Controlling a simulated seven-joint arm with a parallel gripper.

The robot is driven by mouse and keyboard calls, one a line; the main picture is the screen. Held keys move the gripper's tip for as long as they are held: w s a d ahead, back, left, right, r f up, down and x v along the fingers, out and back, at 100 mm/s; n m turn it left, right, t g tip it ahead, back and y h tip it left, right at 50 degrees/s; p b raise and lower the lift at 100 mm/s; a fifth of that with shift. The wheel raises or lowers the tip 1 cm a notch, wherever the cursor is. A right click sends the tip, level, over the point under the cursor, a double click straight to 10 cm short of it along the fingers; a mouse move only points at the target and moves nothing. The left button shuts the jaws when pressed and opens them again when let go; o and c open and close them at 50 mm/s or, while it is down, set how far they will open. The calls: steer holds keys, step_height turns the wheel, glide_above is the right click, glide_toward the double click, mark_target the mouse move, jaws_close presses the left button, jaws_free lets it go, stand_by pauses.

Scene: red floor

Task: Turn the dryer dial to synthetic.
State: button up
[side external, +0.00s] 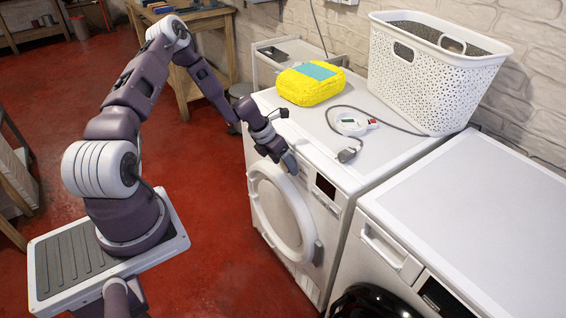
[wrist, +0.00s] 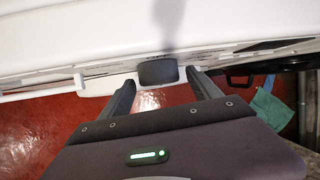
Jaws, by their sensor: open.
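The dryer (side external: 330,228) is the white machine with a round white door, nearest my arm. My gripper (side external: 288,162) is at the upper front of the dryer, over its control panel. In the wrist view, my gripper (wrist: 162,80) is open, with two dark fingers spread. A dark grey knob, seemingly the dial (wrist: 158,70), sticks out from the white front (wrist: 100,85) between the fingertips. I see a gap on each side and no clear contact. My gripper hides the dial in the side view. The dial's marking and setting cannot be read.
A yellow package (side external: 308,88), a small white device (side external: 352,123) with a cable and a white laundry basket (side external: 425,85) are on the dryer top. A second white machine (side external: 480,215) stands to the right. Red floor (side external: 215,240) is clear before the dryer.

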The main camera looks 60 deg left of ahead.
steer(key=shift+c, duration=0.4)
steer(key=c, duration=1.3)
steer(key=shift+d+f+m+t+y, duration=0.3)
steer(key=shift+m+y, duration=0.45)
steer(key=shift+y, duration=2.1)
steer(key=shift+d+f+m+t+y, duration=0.3)
steer(key=shift+m+y, duration=0.5)
steer(key=shift+y, duration=2)
steer(key=shift+d+f+m+t+y, duration=0.15)
steer(key=shift+m+t+y, duration=0.45)
steer(key=shift+y, duration=2.25)
steer(key=shift+r+m, duration=0.1)
steer(key=shift+m, duration=0.15)
